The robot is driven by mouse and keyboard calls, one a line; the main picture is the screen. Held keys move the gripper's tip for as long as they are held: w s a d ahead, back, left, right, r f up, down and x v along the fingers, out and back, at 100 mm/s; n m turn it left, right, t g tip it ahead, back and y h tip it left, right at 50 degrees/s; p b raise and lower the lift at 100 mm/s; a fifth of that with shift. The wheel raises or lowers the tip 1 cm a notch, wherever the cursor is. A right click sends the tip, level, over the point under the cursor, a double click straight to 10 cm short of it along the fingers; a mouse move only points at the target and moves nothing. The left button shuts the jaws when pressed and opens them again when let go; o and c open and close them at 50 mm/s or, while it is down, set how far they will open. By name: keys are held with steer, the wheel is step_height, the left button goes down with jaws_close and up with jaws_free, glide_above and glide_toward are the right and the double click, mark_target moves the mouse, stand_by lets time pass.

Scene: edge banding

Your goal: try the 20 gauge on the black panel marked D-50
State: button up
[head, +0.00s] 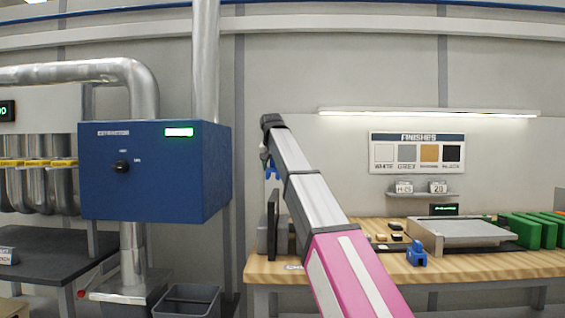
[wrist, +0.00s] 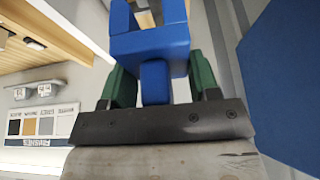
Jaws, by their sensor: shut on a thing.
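My gripper (wrist: 157,78) is shut on a blue gauge (wrist: 150,42), with a green finger on each side of it. The gauge has a notch between two prongs at its far end; no number on it is readable. In the head view the held gauge (head: 272,171) hangs in the air at the end of my raised arm, above the left end of the bench. An upright black panel (head: 273,222) stands below it at that end, apart from the gauge. Its mark cannot be read. A second blue gauge (head: 417,256) sits on the bench.
The wooden bench (head: 350,262) holds small black and tan pieces (head: 396,237), a grey flat-topped unit (head: 460,232) and green blocks (head: 530,230). A shelf (head: 421,194) with two cards, one reading 20, is on the wall. A blue extractor box (head: 150,190) is close on the left.

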steer(key=shift+f, duration=3.25)
steer(key=shift+f, duration=0.45)
steer(key=shift+r, duration=0.15)
steer(key=shift+r, duration=3.3)
steer(key=shift+s, duration=0.1)
